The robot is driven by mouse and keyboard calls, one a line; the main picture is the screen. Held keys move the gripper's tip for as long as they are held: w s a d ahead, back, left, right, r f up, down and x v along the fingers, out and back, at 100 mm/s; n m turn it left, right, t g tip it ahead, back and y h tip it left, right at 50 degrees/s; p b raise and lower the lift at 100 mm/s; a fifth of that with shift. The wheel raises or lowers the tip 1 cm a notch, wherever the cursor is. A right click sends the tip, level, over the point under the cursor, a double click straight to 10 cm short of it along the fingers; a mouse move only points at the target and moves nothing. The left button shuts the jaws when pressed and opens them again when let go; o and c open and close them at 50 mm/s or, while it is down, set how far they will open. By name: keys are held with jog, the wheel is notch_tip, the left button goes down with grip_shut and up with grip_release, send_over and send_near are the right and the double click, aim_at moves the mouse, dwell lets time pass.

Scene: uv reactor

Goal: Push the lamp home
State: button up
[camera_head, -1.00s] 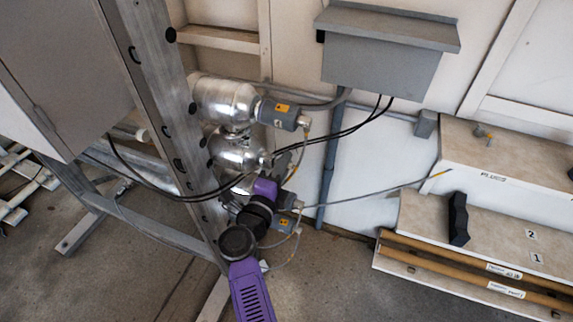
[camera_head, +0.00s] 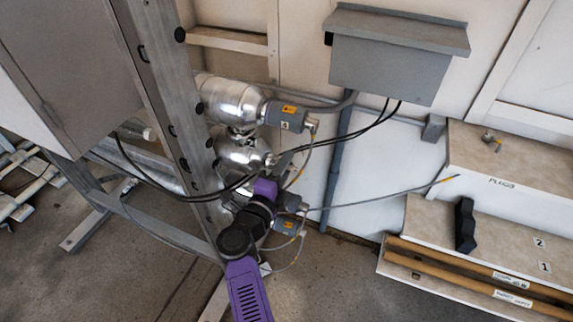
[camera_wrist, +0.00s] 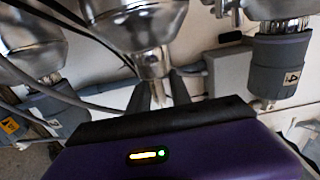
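In the wrist view a pale metal lamp end (camera_wrist: 156,92) sticks out of the fitting under the middle silver vessel (camera_wrist: 130,22). My gripper's (camera_wrist: 158,82) two dark fingers stand apart on either side of it. I cannot tell whether they touch it. In the head view my purple and black arm reaches to the lower silver vessel (camera_head: 240,152), and its wrist (camera_head: 264,188) hides the fitting there. The lamp's inner part is hidden in the vessel.
A grey capped connector (camera_head: 285,114) sits on the upper silver vessel (camera_head: 230,98). Cables hang close around my wrist. A steel post (camera_head: 165,120) stands left of the vessels. A grey wall box (camera_head: 392,60) is above right. A stepped bench (camera_head: 500,165) with a black block (camera_head: 465,225) is at right.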

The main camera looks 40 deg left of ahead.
jog(key=shift+o, duration=1.1)
jog(key=p+v, duration=0.2)
jog(key=v, duration=0.6)
